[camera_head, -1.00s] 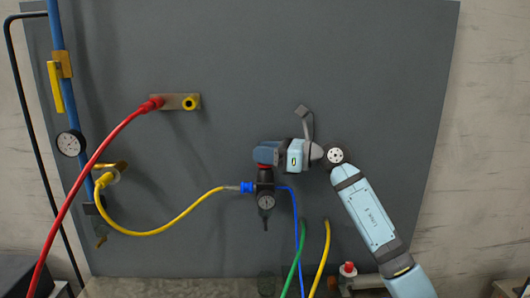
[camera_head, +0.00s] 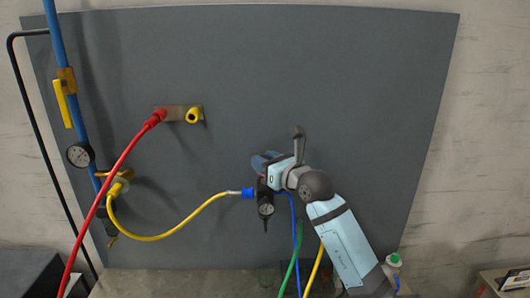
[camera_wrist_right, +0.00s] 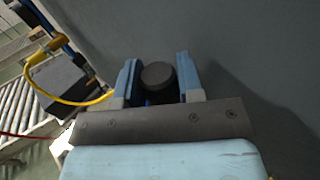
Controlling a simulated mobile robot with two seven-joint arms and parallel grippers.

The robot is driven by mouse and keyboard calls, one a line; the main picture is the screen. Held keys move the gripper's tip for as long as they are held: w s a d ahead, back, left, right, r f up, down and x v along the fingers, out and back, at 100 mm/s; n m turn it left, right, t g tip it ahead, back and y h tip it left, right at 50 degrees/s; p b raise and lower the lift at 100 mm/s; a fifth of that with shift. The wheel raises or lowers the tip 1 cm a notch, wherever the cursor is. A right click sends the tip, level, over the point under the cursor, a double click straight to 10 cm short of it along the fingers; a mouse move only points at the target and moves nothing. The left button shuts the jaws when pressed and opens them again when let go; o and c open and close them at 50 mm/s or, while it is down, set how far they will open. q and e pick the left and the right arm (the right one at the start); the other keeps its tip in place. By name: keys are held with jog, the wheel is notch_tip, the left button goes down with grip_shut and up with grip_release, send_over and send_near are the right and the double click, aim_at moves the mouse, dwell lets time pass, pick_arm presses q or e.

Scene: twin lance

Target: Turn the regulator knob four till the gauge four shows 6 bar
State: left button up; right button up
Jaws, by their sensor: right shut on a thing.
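The regulator (camera_head: 262,191) is a dark body on the grey panel, with a small dark-faced gauge (camera_head: 266,210) on its front. The gauge's needle and figures are too small to read. My right gripper (camera_head: 266,162) is at the top of the regulator, its blue fingers shut on the knob, which it mostly hides in the head view. In the right wrist view the dark round knob (camera_wrist_right: 158,75) sits between the two blue fingers (camera_wrist_right: 157,80). No number label shows on the knob or gauge. My left gripper is not in view.
A yellow hose (camera_head: 165,236) meets the regulator at a blue coupling (camera_head: 248,193). A red hose (camera_head: 109,190) runs to a bracket (camera_head: 177,114). Blue, green and yellow hoses hang below. The panel's upper right is clear.

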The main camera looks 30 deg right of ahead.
jog(key=shift+m+h, duration=0.5)
jog(key=shift+h, duration=0.2)
jog(key=o, duration=0.9)
jog(key=shift+o, duration=0.2)
jog(key=shift+s, duration=0.15)
jog(key=s+d+b, duration=0.2)
jog(key=s+b, duration=0.1)
jog(key=s, duration=1)
jog(key=shift+s, duration=0.2)
